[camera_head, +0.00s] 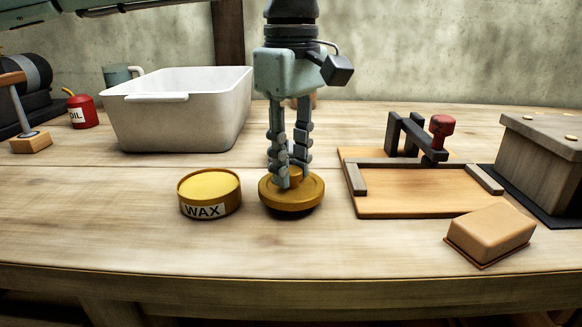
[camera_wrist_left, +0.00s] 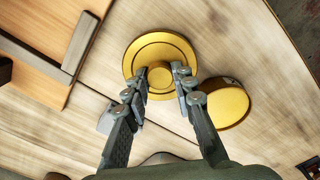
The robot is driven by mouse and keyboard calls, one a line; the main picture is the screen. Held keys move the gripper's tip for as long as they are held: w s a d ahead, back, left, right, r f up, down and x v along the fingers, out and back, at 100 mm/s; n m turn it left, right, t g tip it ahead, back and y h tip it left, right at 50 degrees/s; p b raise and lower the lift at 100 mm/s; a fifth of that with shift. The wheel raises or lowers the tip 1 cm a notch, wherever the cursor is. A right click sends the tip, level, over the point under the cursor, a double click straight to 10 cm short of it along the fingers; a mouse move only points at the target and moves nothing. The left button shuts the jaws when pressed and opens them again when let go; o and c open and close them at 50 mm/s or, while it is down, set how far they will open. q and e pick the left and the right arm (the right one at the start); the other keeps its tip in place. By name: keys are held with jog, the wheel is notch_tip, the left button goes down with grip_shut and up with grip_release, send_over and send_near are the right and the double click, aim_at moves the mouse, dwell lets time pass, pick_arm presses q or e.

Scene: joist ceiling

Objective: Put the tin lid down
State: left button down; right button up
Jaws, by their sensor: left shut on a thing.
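The tin lid (camera_head: 306,199) is a round brass-yellow disc with a raised knob. It is just above or on the table right of the wax tin; a dark shadow lies under it, and I cannot tell whether it touches the wood. My left gripper (camera_head: 291,176) points straight down and is shut on the lid's knob. The left wrist view shows the fingertips (camera_wrist_left: 159,73) on either side of the knob and the lid (camera_wrist_left: 147,44) whole beyond them. The open-looking wax tin (camera_head: 208,194), labelled WAX, stands upright close by, apart from the lid; it also shows in the left wrist view (camera_wrist_left: 228,104).
A white tub (camera_head: 180,124) stands behind. A wooden board with a red-knobbed clamp (camera_head: 405,198) is to the right, with a tan block (camera_head: 490,233) at its front corner. A red oil can (camera_head: 82,111) is far left. The table's front strip (camera_head: 250,245) is clear.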

pick_arm(q)
jog(key=shift+f, duration=0.7)
pick_arm(e)
jog(key=shift+s+f, duration=0.15)
jog(key=shift+f, duration=0.1)
pick_arm(q)
jog(key=shift+f, duration=0.15)
jog(key=c, duration=1.6)
grip_release()
jog(key=o, duration=0.3)
jog(key=shift+o, duration=0.2)
pick_arm(e)
jog(key=shift+w+r, duration=0.35)
jog(key=shift+r, duration=0.1)
